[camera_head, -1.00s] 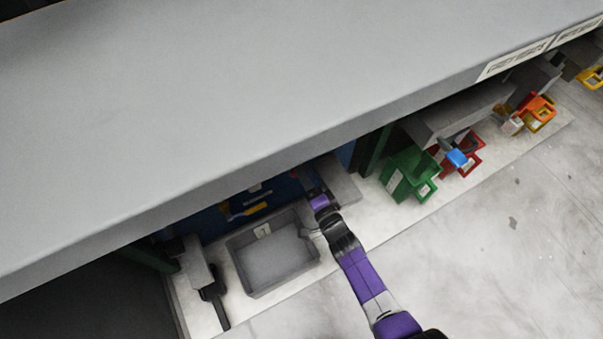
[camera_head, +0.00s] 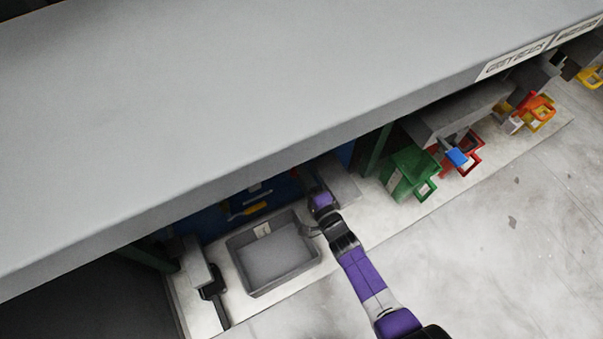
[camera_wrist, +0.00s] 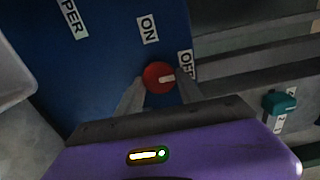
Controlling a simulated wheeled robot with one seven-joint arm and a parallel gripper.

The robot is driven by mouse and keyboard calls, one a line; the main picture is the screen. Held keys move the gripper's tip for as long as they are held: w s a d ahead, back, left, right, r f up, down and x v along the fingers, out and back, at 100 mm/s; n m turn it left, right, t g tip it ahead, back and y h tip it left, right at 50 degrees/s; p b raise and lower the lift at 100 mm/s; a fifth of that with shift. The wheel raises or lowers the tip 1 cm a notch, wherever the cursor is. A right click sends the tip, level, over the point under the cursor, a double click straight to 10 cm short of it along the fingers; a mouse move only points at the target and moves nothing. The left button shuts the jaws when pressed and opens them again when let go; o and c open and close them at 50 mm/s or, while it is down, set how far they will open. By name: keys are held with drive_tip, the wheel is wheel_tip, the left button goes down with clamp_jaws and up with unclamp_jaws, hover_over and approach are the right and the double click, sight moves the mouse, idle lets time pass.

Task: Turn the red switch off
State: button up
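The red switch (camera_wrist: 158,77) is a round red knob with a pale pointer mark, on a blue panel (camera_wrist: 105,60) in the wrist view. The pointer mark points right, toward the OFF label (camera_wrist: 186,64); the ON label (camera_wrist: 148,29) is above the knob. My gripper (camera_wrist: 156,90) has one grey finger on each side of the knob, spread apart. I cannot tell whether the fingers touch it. In the head view my gripper (camera_head: 316,192) reaches under the grey overhang, and the switch is hidden there.
A grey bin (camera_head: 240,262) stands left of my arm. A teal knob (camera_wrist: 279,103) is at the right in the wrist view. Green (camera_head: 408,172) and red (camera_head: 470,150) boxes stand to the right. The large grey overhang (camera_head: 250,90) covers the space above.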

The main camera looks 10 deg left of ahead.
drive_tip(key=o, duration=0.4)
drive_tip(key=p+v, duration=0.4)
drive_tip(key=v, duration=0.3)
drive_tip(key=shift+s+d, duration=0.25)
drive_tip(key=shift+s, duration=0.1)
